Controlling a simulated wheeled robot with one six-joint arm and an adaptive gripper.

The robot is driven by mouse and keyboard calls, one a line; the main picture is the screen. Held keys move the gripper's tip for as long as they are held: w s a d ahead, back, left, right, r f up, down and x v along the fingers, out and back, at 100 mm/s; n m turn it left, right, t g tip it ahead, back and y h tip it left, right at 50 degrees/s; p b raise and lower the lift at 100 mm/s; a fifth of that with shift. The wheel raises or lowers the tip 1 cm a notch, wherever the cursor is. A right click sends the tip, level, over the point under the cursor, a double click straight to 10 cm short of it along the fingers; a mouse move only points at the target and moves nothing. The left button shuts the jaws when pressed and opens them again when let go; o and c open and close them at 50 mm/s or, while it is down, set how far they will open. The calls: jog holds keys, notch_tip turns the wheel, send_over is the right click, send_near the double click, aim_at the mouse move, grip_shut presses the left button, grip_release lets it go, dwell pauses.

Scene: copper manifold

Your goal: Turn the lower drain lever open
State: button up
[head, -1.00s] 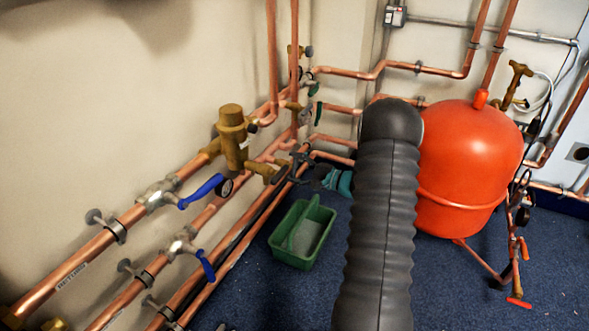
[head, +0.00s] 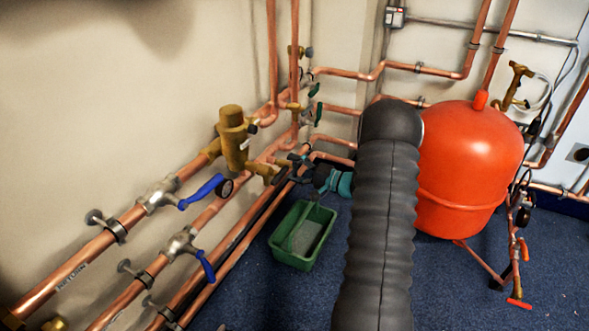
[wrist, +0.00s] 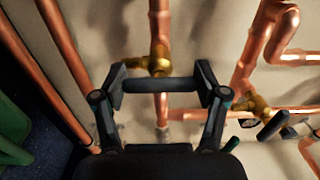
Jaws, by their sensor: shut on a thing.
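In the wrist view my gripper (wrist: 160,80) has its two black fingers at either end of a dark grey bar, the lower drain lever (wrist: 158,86). The lever lies level across the picture, between the fingertips. Just behind it is a brass valve body (wrist: 158,60) on a vertical copper pipe. In the head view my gripper (head: 299,163) is small and dark, low by the wall pipes to the right of the brass fitting. The lever cannot be made out clearly there.
A green tray (head: 324,260) stands on the blue floor below my gripper. An orange tank (head: 468,165) stands to the right. Blue-handled valves (head: 203,190) line the wall pipes on the left. In the wrist view, another brass valve (wrist: 257,106) is to the right.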

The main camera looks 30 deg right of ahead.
jog(key=shift+a, duration=0.1)
jog(key=o, duration=1.2)
jog(key=shift+c, duration=0.2)
jog(key=shift+d, duration=0.2)
jog(key=shift+s+d, duration=0.25)
jog(key=shift+s, duration=0.1)
jog(key=v, duration=1.1)
